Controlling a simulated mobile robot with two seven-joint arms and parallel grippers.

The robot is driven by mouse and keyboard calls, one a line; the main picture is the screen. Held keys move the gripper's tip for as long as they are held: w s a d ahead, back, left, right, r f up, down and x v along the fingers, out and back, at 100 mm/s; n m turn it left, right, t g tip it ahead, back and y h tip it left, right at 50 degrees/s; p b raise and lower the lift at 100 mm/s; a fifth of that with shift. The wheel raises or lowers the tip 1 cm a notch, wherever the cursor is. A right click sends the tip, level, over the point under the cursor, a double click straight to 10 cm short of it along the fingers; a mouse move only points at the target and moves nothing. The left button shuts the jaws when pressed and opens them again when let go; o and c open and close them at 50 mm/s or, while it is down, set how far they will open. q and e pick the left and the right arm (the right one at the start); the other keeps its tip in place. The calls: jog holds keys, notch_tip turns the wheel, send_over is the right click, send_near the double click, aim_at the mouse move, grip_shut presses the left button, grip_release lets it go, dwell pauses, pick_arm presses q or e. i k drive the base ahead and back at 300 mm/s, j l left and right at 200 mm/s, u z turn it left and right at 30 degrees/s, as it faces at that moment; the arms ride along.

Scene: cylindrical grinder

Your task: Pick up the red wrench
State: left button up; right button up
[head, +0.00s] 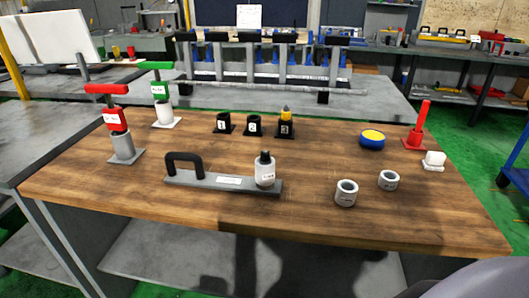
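A red T-handled tool (111,108), which looks like the red wrench, stands upright at the left end of the wooden table (250,215). Its lower end sits in a grey holder (123,145) with a square base. A white label on it is too small to read. A similar green T-handled tool (160,82) stands behind it to the right, in a white holder (164,115). Neither of my grippers is in view.
A grey bar with a black handle (205,181) lies in front, bearing a white cylinder (265,172). Several black holders (254,125) stand behind. Two grey rings (346,193), a blue-yellow disc (372,139) and a red post (420,122) are on the right. The front left is clear.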

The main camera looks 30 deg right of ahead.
aim_at(115, 118)
jog(key=j+z, duration=0.1)
jog(key=z, duration=0.3)
jog(key=j+z, duration=0.1)
jog(key=z, duration=0.25)
jog(key=i+j+z, duration=0.1)
jog(key=z, duration=0.3)
jog(key=j+z, duration=0.1)
jog(key=z, duration=0.25)
jog(key=j+z, duration=0.3)
jog(key=k+j+z, duration=0.15)
jog(key=j+z, duration=0.15)
